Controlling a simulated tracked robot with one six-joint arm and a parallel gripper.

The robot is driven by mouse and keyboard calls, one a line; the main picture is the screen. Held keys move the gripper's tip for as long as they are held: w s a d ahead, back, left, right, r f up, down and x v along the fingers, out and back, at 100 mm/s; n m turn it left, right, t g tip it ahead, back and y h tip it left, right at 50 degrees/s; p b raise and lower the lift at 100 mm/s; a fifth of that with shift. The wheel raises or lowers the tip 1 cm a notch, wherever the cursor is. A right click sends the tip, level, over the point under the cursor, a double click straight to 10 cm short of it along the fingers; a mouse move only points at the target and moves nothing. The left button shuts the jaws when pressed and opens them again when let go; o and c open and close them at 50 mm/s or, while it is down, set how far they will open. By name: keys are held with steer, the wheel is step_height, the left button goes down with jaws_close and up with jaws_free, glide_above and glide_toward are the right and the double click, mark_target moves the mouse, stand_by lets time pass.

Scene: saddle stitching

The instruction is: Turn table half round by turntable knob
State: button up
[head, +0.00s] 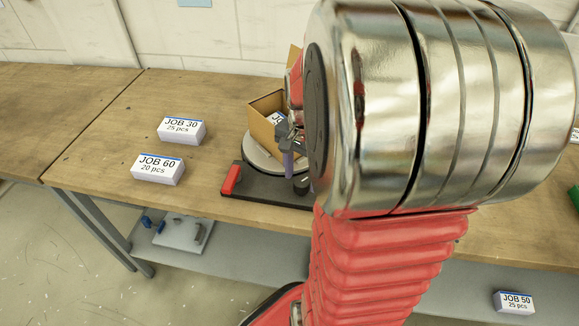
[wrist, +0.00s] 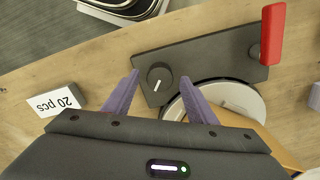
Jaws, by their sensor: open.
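The turntable is a pale round disc (head: 253,156) on a dark base plate (head: 257,191), and it also shows in the wrist view (wrist: 247,98). The turntable knob (wrist: 159,77) is black and round with a white mark, at one end of the plate; it shows small in the head view (head: 302,184). My gripper (wrist: 161,84) is open, its purple fingers apart on either side of the knob in the wrist view. I cannot tell whether they touch it. In the head view my gripper (head: 294,168) is partly hidden behind my arm.
A red handle (head: 231,179) stands at the plate's other end. An open cardboard box (head: 263,126) sits on the disc. Cards marked JOB 30 (head: 182,131) and JOB 60 (head: 158,169) lie on the wooden table (head: 95,130) to the left. My arm hides much of the right side.

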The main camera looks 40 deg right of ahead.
steer(key=shift+f, duration=0.85)
steer(key=shift+c, duration=0.3)
steer(key=c, duration=1)
steer(key=shift+n, duration=0.4)
steer(key=n, duration=0.3)
steer(key=shift+n, duration=2)
